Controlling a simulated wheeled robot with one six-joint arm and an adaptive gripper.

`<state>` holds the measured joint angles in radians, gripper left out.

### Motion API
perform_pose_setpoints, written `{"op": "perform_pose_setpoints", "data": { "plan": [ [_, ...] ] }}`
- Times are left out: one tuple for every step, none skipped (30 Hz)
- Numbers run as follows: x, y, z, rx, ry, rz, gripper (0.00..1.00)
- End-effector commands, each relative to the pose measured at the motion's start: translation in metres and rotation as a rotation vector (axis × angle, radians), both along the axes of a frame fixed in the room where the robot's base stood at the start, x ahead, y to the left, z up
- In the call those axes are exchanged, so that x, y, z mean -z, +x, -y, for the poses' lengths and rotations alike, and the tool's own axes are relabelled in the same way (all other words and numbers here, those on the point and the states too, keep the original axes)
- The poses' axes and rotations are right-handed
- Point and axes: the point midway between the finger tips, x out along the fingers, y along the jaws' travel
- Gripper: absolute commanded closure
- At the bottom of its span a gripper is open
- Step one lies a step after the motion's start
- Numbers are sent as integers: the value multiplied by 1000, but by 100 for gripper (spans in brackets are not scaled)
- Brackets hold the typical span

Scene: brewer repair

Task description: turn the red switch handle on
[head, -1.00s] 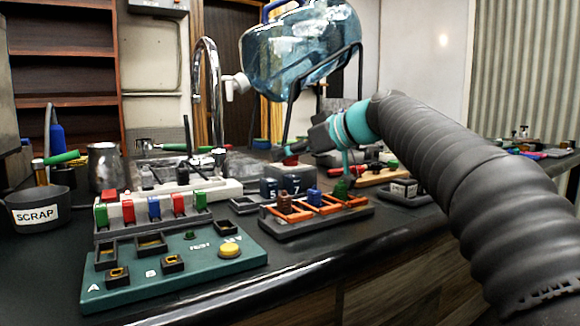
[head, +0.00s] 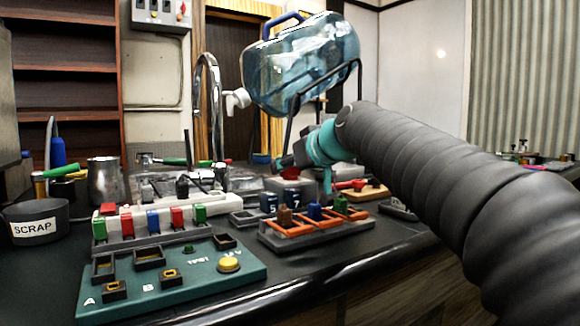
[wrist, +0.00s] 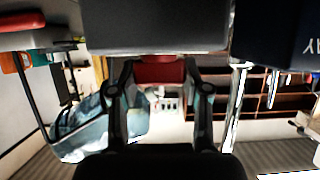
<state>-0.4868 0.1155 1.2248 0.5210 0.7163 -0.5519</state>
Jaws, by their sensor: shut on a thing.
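The red switch handle (wrist: 158,72) sits between my two fingers in the wrist view, against the large grey switch body (wrist: 155,28). In the head view a small red part, likely the handle (head: 291,172), shows just below the fingertips, behind the dark numbered blocks. My gripper (wrist: 158,66) is shut on the handle, one finger on each side. In the head view my gripper (head: 286,161) comes in from the right, low over the bench. The handle's exact angle cannot be told.
A blue water bottle (head: 305,65) on a black stand rises behind my gripper. The metal tap (head: 208,95) stands left of it. In front are an orange-slotted rack (head: 315,230), a row of coloured switches and a green test board (head: 185,285). A scrap bin (head: 35,222) is at left.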

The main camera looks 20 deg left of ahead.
Motion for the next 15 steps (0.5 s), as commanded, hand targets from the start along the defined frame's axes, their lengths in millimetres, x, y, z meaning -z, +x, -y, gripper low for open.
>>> {"op": "perform_pose_setpoints", "data": {
  "plan": [
    [-1, 0, 0, 0, 2, 1, 88],
    [-1, 0, 0, 0, 2, 1, 88],
    [-1, 0, 0, 0, 2, 1, 88],
    [-1, 0, 0, 0, 1, 1, 88],
    [-1, 0, 0, 0, 1, 1, 88],
    [-1, 0, 0, 0, 1, 1, 88],
    [-1, 0, 0, 0, 1, 1, 46],
    [-1, 0, 0, 0, 1, 1, 38],
    [0, 0, 0, 0, 1, 1, 28],
    [0, 0, 0, 0, 1, 1, 27],
    [0, 0, 0, 0, 1, 1, 27],
    [0, 0, 0, 0, 1, 1, 27],
    [0, 0, 0, 0, 0, 0, 27],
    [0, 0, 0, 0, 0, 0, 27],
    [0, 0, 0, 0, 0, 0, 27]
  ]
}}
